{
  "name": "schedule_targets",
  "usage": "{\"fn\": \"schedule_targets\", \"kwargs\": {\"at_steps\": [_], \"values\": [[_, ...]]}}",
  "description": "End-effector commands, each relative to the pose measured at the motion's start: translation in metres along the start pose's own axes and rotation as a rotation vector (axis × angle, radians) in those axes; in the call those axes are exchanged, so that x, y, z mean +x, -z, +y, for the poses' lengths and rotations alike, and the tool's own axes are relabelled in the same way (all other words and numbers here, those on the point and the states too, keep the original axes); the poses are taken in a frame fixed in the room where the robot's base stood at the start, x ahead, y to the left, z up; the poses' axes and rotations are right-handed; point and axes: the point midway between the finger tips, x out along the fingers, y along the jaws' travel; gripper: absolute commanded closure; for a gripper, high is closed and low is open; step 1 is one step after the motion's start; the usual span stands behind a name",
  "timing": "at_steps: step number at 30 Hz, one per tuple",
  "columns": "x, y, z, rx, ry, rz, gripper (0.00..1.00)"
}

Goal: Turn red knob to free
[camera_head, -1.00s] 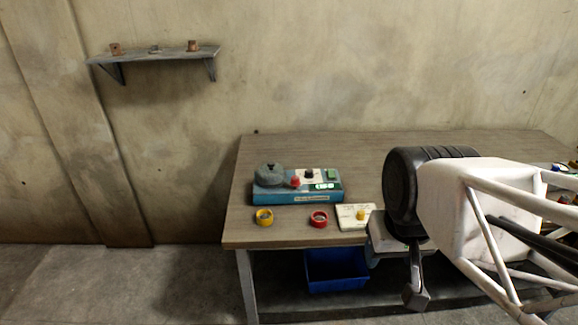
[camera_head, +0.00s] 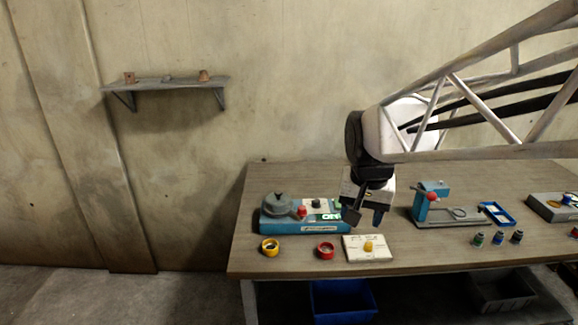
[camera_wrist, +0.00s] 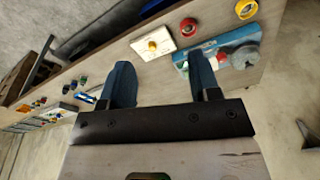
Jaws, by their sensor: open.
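A blue machine (camera_head: 275,226) with a grey round lid stands at the left end of the table. A red knob (camera_head: 301,211) sits on its top, with a black knob (camera_head: 319,203) behind it and a lit green display (camera_head: 328,217) beside it. In the wrist view the blue machine (camera_wrist: 208,48) lies beyond the right finger, which hides part of it. I cannot read the knob's setting. My gripper (camera_head: 365,217) hangs above the table, right of the machine and apart from it. It also shows in the wrist view (camera_wrist: 164,82), open and empty.
A yellow ring (camera_head: 270,247), a red ring (camera_head: 325,250) and a white plate with a yellow knob (camera_head: 368,248) lie in front. A blue-and-grey fixture (camera_head: 432,205) and small bottles (camera_head: 498,238) stand to the right. Blue bin (camera_head: 343,300) is below.

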Motion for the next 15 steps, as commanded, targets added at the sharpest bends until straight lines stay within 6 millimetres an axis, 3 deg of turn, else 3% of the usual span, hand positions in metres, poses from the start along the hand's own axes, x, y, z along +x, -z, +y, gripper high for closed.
{"fn": "schedule_targets", "kwargs": {"at_steps": [15], "values": [[0.040, 0.100, -0.061, 0.183, -0.020, -0.055, 0.43]]}}
